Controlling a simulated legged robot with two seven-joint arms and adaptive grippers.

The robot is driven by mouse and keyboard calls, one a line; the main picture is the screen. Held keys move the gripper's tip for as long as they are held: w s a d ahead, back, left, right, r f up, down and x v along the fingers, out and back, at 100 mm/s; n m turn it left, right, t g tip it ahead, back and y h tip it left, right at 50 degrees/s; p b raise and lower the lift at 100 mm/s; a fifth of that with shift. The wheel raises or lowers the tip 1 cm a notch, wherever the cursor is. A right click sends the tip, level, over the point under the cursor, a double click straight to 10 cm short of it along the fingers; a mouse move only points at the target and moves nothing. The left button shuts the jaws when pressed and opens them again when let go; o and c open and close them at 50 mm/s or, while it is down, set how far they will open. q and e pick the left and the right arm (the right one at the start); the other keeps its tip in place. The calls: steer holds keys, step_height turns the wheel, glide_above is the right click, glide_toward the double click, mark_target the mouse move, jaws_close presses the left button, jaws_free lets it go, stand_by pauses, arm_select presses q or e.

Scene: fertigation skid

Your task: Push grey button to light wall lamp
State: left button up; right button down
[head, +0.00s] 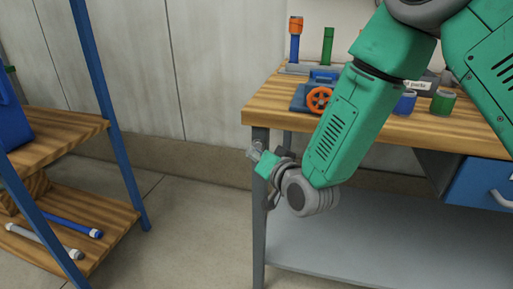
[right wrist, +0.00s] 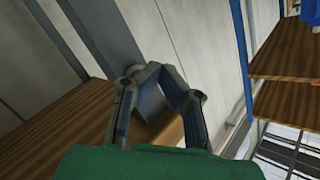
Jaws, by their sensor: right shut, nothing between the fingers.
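I cannot make out a grey button or a wall lamp in either view. My right gripper (head: 256,150) hangs in front of the workbench's left front corner in the head view, low beside the bench leg. In the right wrist view its two fingers (right wrist: 158,70) bend in and meet at the tips, shut with nothing between them. A grey post and a brown wooden surface show behind the fingers there. My right forearm hides part of the bench top. My left gripper is not in view.
The wooden workbench (head: 262,110) carries a blue valve with an orange handwheel (head: 319,100), a blue can (head: 405,103) and a green can (head: 443,102). A blue-framed shelf (head: 88,125) stands at left, also in the right wrist view (right wrist: 285,60). Open floor (head: 195,220) lies between.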

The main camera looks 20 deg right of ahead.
steer(key=shift+d, duration=0.2)
stand_by(0.4)
steer(key=shift+w, duration=0.15)
steer(key=shift+w+d+r, duration=0.1)
steer(key=shift+w+d, duration=0.05)
steer(key=shift+w, duration=0.05)
steer(key=shift+s+a+p, duration=0.2)
steer(key=shift+s+p, duration=0.15)
stand_by(0.4)
